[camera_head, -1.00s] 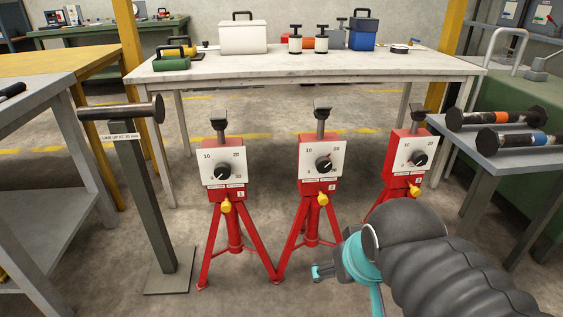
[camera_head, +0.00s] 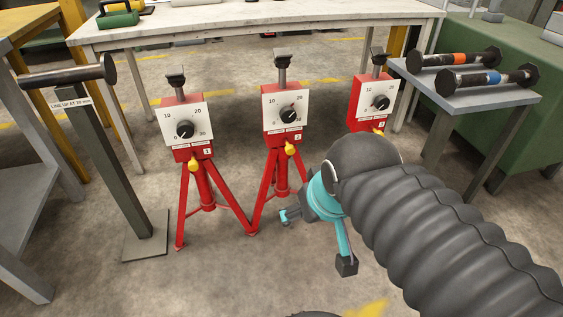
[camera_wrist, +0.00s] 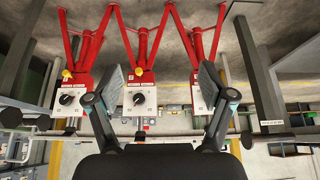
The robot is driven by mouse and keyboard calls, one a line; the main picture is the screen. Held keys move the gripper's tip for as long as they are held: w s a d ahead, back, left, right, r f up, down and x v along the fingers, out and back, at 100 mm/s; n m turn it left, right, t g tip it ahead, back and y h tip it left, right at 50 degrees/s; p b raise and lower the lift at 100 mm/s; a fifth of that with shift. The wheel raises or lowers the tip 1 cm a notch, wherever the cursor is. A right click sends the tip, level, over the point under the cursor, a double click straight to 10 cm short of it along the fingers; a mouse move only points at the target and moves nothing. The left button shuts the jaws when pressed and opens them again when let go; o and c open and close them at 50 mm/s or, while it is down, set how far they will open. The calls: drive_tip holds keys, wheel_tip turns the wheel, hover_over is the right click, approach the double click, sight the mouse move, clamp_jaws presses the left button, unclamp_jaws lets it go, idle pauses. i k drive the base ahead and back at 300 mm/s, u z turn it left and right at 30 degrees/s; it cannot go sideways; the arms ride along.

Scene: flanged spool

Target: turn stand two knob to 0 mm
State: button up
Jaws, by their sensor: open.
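Stand two is the middle red tripod stand (camera_head: 284,155), with a white dial plate marked 10, 20 and 30 and a black knob (camera_head: 288,111). The knob's pointer seems to face the upper right, near 20, but it is small. A yellow handle (camera_head: 290,148) sits below the plate. In the inverted wrist view, the middle stand's knob (camera_wrist: 138,98) shows between my fingers, nearer the left one. My gripper (camera_head: 316,240) is open and empty, low in front of the stands and right of stand two, apart from it. It also shows in the wrist view (camera_wrist: 160,77).
Stand one (camera_head: 188,125) is to the left and stand three (camera_head: 372,100) to the right. A post holding a roller (camera_head: 75,76) stands at far left. A grey table with dumbbells (camera_head: 470,97) is at right. The floor before the stands is clear.

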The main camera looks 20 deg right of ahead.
sight(287, 114)
drive_tip(key=k, duration=0.5)
drive_tip(key=u, duration=1.6)
drive_tip(key=i, duration=0.75)
drive_tip(key=z, duration=1.75)
